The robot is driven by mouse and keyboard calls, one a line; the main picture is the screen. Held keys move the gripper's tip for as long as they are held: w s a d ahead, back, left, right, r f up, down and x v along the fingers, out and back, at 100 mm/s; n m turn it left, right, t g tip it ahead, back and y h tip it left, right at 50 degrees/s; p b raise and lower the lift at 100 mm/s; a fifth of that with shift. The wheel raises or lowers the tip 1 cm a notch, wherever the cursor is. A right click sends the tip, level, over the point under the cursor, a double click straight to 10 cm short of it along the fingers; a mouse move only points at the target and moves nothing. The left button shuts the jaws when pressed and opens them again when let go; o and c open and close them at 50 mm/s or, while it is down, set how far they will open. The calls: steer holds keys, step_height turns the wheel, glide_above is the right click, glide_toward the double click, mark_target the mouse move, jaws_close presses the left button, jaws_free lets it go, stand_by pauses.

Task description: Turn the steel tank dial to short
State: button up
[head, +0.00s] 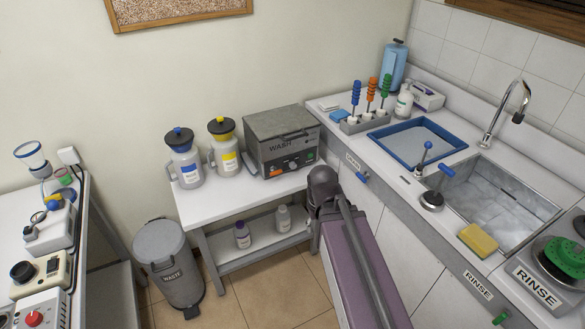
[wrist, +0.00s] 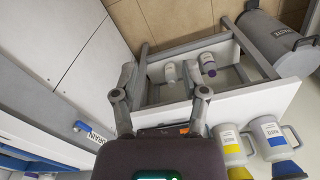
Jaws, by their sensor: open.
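The steel tank (head: 283,128), a grey lidded box marked WASH, stands on the white side table against the wall in the head view. Its front panel carries an orange control (head: 292,165) and small dark controls, too small to read, so the dial's setting cannot be told. In the wrist view, my gripper (wrist: 160,98) has its two fingers wide apart with nothing between them. Most of the tank is hidden behind the gripper body there; a bit of orange on its front (wrist: 184,131) shows near the right finger. The gripper is apart from the dial as far as visible.
A blue-lidded jug (head: 187,170) and a yellow-lidded jug (head: 225,155) stand left of the tank. Small bottles (head: 242,235) sit on the lower shelf. A waste bin (head: 170,262) stands left. The sink counter with a blue tray (head: 376,145) is right. My arm fills the middle.

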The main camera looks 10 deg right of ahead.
steer(key=shift+o, duration=1.3)
steer(key=w+a+f+m+t+y+b, duration=0.5)
steer(key=w+f+b, duration=0.3)
steer(key=w+b, duration=0.3)
steer(key=m+t+b, duration=1.2)
steer(key=m+b, duration=1.2)
steer(key=m, duration=0.2)
glide_toward(294, 167)
steer(key=shift+v, duration=2)
steer(key=shift+a+f, duration=0.15)
steer(key=x, duration=1.3)
steer(key=shift+w, duration=0.4)
